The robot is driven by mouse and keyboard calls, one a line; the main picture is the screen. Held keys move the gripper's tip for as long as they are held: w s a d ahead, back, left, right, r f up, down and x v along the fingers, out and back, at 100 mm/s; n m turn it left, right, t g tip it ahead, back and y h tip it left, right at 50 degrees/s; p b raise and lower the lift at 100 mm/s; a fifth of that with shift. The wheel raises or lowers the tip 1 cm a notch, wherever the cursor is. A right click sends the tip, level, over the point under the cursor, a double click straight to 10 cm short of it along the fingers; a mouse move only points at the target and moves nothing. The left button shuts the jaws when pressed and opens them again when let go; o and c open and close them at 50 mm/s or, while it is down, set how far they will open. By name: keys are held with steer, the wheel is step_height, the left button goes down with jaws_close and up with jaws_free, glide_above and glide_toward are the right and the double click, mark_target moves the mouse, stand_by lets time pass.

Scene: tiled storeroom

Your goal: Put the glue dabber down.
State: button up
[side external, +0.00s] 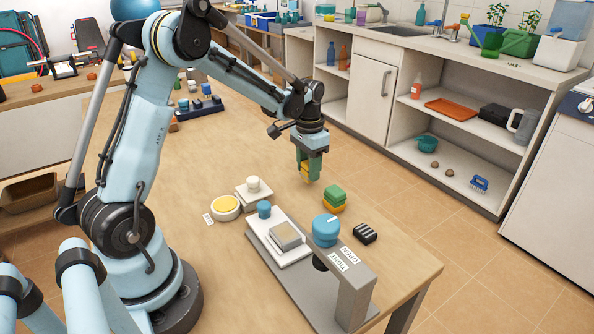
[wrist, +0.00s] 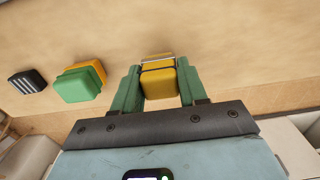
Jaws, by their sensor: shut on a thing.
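My gripper (side external: 309,172) has green fingers, pointing down near the table's right edge. It is shut on a yellow-orange block-like thing (side external: 304,169), which I take to be the glue dabber. In the wrist view the yellow thing (wrist: 158,82) sits between the two fingers of my gripper (wrist: 159,76), with a pale strip along its far edge. The fingers cover its sides. I cannot tell whether its underside touches the table (side external: 395,250).
A green-and-yellow block (side external: 334,195) and a black striped block (side external: 364,233) lie nearby. A grey stand (side external: 352,290) with a blue knob (side external: 326,228) is in front. A yellow disc (side external: 226,204) lies left. Bare wood lies behind my gripper; the floor drops away right.

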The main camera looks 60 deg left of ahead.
steer(key=shift+f, duration=0.75)
steer(key=shift+f, duration=0.1)
steer(key=o, duration=1)
